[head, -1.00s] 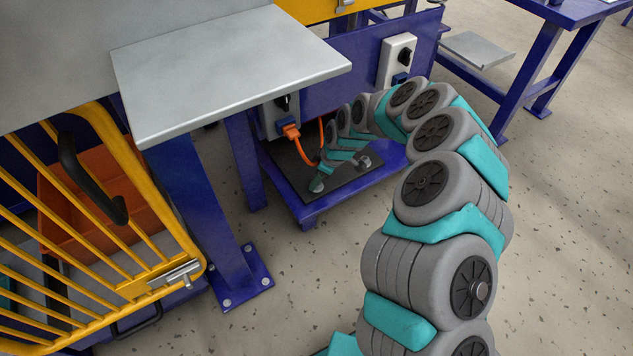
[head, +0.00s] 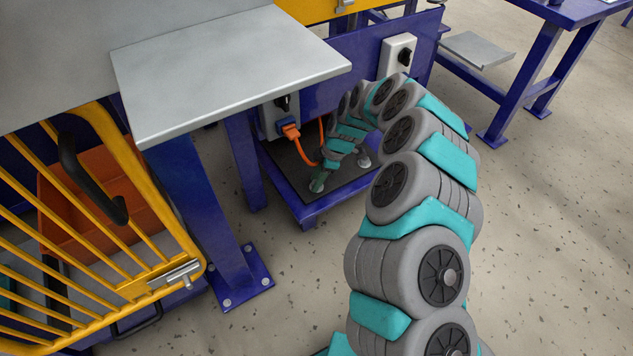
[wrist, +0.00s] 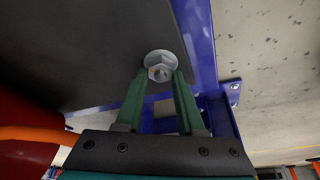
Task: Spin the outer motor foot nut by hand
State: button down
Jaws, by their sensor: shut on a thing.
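The motor foot nut (wrist: 161,60) is a grey hex nut on a round washer, set against a dark plate in the wrist view. My gripper (wrist: 160,82) has its two green fingers closed on either side of this nut. In the head view my gripper (head: 318,184) is low at the front of the dark plate (head: 288,166), on the low blue frame (head: 322,212). The nut between the fingertips is too small to make out clearly there.
An orange cable (head: 301,150) runs from a grey switch box close to my gripper. A grey shelf (head: 225,70) overhangs at the left, above a blue leg (head: 205,205). A yellow guard (head: 120,245) stands at lower left. Open floor lies at the right.

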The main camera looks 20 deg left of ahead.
jog(key=shift+f, duration=0.1)
jog(key=n+g, duration=0.1)
jog(key=n, duration=0.2)
jog(key=shift+d+h, duration=0.1)
jog(key=shift+h, duration=0.2)
jog(key=shift+s+n+g, duration=0.15)
jog(key=shift+n+g, duration=0.15)
jog(key=shift+n, duration=0.6)
jog(key=n, duration=0.2)
jog(key=n+h, duration=0.1)
jog(key=shift+n+g+h, duration=0.3)
jog(key=shift+n, duration=0.1)
jog(key=shift+c, duration=2.2)
grip_release()
